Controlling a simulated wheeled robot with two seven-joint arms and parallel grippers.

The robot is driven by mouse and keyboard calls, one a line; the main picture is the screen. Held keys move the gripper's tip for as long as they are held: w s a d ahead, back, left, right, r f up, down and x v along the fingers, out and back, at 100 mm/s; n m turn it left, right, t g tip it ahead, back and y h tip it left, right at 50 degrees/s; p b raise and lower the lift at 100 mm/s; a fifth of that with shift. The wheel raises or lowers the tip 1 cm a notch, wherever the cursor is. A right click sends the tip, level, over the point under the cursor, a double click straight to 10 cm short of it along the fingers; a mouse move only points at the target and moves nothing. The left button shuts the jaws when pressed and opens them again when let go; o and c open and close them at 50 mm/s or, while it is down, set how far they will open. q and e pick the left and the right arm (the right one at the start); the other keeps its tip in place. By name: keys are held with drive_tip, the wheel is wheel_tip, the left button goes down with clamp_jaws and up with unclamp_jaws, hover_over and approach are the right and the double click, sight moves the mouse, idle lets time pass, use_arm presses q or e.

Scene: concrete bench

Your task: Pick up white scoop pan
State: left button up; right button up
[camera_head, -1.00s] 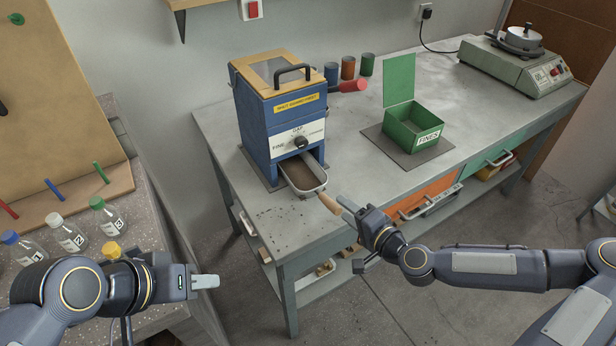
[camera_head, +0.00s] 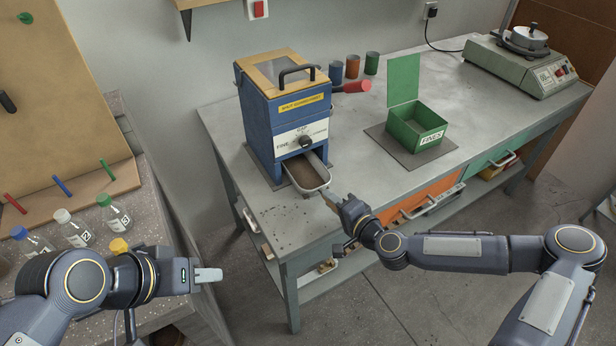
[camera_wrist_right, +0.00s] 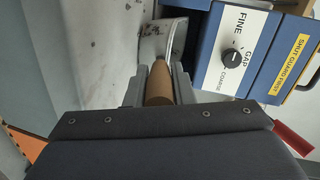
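The white scoop pan (camera_head: 309,191) sits under the outlet of the blue grinder (camera_head: 284,120), with dark brown material in it. In the right wrist view, the pan's pale rim (camera_wrist_right: 177,40) shows beyond its wooden handle (camera_wrist_right: 158,85). My right gripper (camera_head: 334,203) is at the handle; in the wrist view the handle lies between both fingers, which look flush against its sides. The fingers hide most of the handle in the head view. My left gripper (camera_head: 207,275) is over the left bench's edge, far from the pan; only one fingertip shows clearly.
A green box (camera_head: 415,128) with its lid up stands on a dark mat to the right. A grinder lever with a red grip (camera_head: 353,87), several coloured cups and a scale (camera_head: 520,65) are further back. Bottles (camera_head: 73,229) stand on the left bench.

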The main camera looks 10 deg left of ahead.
clamp_jaws()
